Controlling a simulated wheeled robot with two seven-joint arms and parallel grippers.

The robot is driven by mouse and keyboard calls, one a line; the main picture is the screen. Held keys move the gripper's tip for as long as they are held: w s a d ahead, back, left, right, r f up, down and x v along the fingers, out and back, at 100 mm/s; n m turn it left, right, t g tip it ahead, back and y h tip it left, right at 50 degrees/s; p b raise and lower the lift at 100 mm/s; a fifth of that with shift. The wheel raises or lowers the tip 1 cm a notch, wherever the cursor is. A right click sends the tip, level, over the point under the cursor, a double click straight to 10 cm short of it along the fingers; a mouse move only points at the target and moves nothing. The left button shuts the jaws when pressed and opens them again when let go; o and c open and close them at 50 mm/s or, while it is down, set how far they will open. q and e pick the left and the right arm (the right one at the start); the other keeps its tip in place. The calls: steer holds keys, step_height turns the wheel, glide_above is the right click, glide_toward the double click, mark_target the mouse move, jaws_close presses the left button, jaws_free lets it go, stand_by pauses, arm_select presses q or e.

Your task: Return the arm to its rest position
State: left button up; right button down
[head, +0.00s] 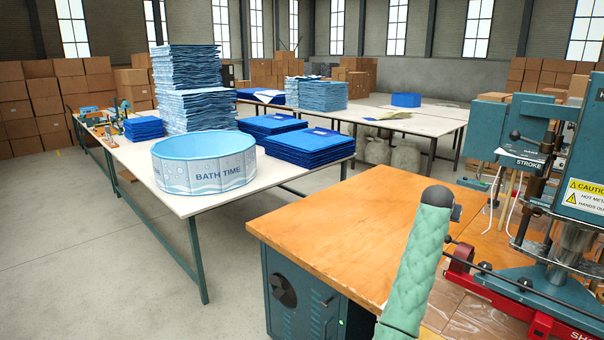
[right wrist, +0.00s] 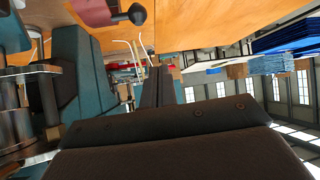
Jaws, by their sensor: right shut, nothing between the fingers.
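My right gripper (right wrist: 160,75) shows in the right wrist view as two dark fingers close together, with nothing seen between them. In the head view, a quilted mint-green sleeve (head: 418,265) with a dark end rises in front of the orange-brown wooden bench top (head: 345,225); it looks like part of my right arm. The fingers cannot be made out there. The teal welding machine (head: 585,150) stands at the right, and its parts also fill the left of the right wrist view (right wrist: 85,90). My left gripper is not in view.
A teal cabinet (head: 310,300) sits under the bench. The wooden bench top's left part is clear. Cardboard boxes (head: 60,100) line the back.

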steer(key=a+r+n+t+y, duration=0.3)
steer(key=a+r, duration=0.3)
steer(key=a, duration=0.5)
steer(key=s+a+f+n+g+y, duration=0.1)
steer(key=s+a+f, duration=0.4)
steer(key=f, duration=0.3)
steer(key=s+a+f+n+y, duration=0.2)
steer(key=s+a+f, duration=0.35)
steer(key=f, duration=0.25)
steer(key=s+a+f+n+g+y, duration=0.1)
steer(key=s+a+f, duration=0.35)
steer(key=f, duration=0.35)
steer(key=s+a+f+n+g, duration=0.2)
steer(key=s+a+f, duration=0.4)
steer(key=s+f, duration=0.5)
steer(key=s+a+f+g, duration=0.1)
steer(key=s+f+g, duration=0.1)
steer(key=s+f, duration=0.5)
steer(key=s+f+g, duration=0.2)
steer(key=s+f, duration=0.6)
steer(key=s, duration=0.7)
steer(key=s+a+f+g+y, duration=0.1)
steer(key=s+f+g, duration=0.1)
steer(key=s+f, duration=0.6)
steer(key=s, duration=0.3)
steer(key=shift+s+a+f+n, duration=0.15)
steer(key=shift+s+a+n, duration=0.15)
